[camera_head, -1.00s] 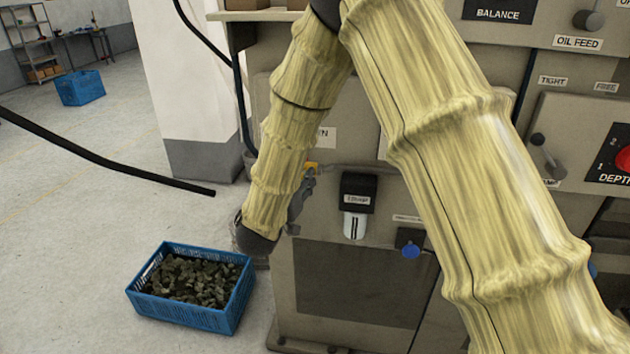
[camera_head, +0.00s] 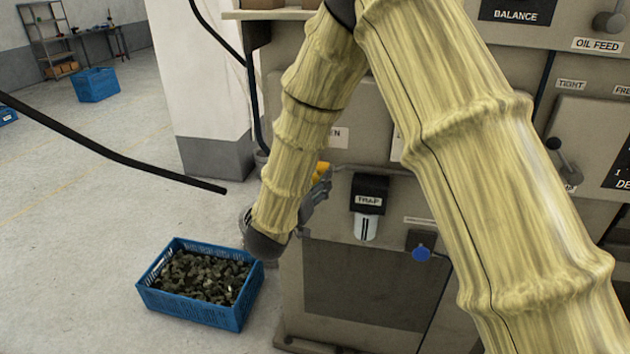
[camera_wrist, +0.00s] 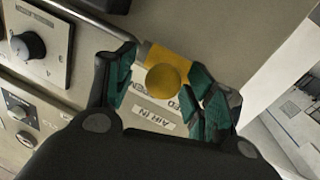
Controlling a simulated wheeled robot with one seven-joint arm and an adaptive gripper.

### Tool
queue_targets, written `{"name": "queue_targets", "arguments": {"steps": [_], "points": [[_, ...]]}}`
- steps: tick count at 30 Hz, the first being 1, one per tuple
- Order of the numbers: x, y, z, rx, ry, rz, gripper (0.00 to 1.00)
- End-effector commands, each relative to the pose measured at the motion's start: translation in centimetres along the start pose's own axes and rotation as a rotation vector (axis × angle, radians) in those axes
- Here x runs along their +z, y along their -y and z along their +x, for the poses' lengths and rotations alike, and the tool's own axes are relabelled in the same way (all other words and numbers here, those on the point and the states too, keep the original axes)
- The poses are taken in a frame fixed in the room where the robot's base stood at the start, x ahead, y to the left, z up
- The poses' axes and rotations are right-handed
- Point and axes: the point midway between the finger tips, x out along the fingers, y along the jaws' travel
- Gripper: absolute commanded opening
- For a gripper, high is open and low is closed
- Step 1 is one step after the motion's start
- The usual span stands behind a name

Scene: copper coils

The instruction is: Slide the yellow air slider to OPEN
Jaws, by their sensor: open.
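The yellow air slider (camera_wrist: 167,77) shows in the wrist view as a round yellow knob on a yellow plate. It lies between the fingertips of my open gripper (camera_wrist: 163,82), with a small gap visible on each side. In the head view only a small yellow part of the slider (camera_head: 322,169) shows past my gripper (camera_head: 318,190), and my arm hides much of the rest. White labels (camera_wrist: 157,115) lie below the knob in the wrist view, one reading AIR IN; another is partly covered by the knob and fingers.
A black knob (camera_wrist: 28,46) on a plate is left of my gripper in the wrist view. In the head view, a TRAP unit (camera_head: 368,205) and a blue knob (camera_head: 421,254) are right of my gripper. A blue crate (camera_head: 200,312) of dark pieces stands on the floor.

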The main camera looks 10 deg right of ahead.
Motion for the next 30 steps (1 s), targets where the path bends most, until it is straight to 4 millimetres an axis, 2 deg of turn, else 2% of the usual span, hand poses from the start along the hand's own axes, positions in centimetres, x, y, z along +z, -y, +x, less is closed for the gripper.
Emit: {"name": "queue_targets", "arguments": {"steps": [15, 21, 30], "points": [[0.0, -0.1, -8.8, -0.001, 0.000, -0.001, 0.54], [0.1, -0.1, -10.5, 0.000, 0.000, -0.001, 0.54], [0.1, -0.1, -10.8, 0.000, 0.000, 0.000, 0.54]]}}
